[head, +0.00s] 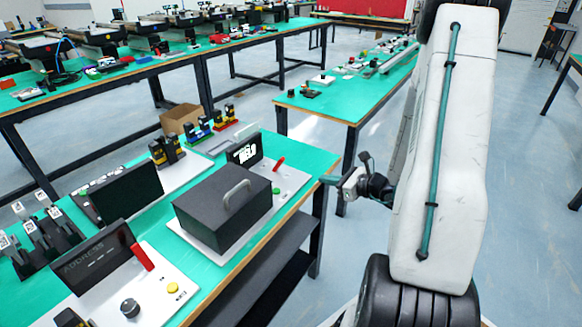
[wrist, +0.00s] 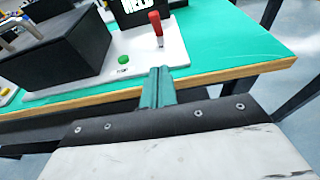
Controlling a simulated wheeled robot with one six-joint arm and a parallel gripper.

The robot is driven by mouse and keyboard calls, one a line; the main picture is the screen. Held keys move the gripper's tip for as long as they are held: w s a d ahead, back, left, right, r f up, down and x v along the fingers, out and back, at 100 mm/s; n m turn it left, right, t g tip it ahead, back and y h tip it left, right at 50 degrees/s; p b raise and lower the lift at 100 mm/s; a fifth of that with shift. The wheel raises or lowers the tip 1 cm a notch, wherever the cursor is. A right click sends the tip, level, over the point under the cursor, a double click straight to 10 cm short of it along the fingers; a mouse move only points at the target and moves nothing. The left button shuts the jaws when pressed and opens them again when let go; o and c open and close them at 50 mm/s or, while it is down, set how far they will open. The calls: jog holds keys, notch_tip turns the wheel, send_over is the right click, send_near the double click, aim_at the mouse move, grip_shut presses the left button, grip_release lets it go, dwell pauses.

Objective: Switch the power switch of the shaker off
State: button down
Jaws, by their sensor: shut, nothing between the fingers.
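I see no part clearly labelled as the shaker. The nearest station is a white base (head: 292,183) with a dark box with a grey handle (head: 222,207), a small lit display (head: 245,150), a red lever (head: 279,164) and a green button (head: 277,190). In the wrist view the red lever (wrist: 156,24) stands upright and the green button (wrist: 123,60) is left of it. My gripper (wrist: 160,72) is shut and empty, its teal fingers pointing at the white base's near edge, between button and lever. In the head view my gripper (head: 332,181) is right of the station.
A second station with an "ADDRESS" panel (head: 92,262), red lever (head: 142,257), black knob (head: 130,308) and yellow button (head: 172,288) is at the front left. A cardboard box (head: 181,119) stands behind. Other green tables fill the back; floor between them is clear.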

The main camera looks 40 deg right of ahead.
aim_at(299, 181)
jog(key=shift+w+a, duration=0.1)
jog(key=shift+w, duration=0.05)
jog(key=x, duration=1)
jog(key=shift+w, duration=0.2)
jog(key=shift+w+a+r, duration=0.35)
jog(key=shift+w+r, duration=0.45)
jog(key=shift+w, duration=0.1)
jog(key=shift+w+a+r, duration=0.15)
jog(key=shift+w+r, duration=0.1)
jog(key=shift+w, duration=0.25)
jog(key=shift+r, duration=0.2)
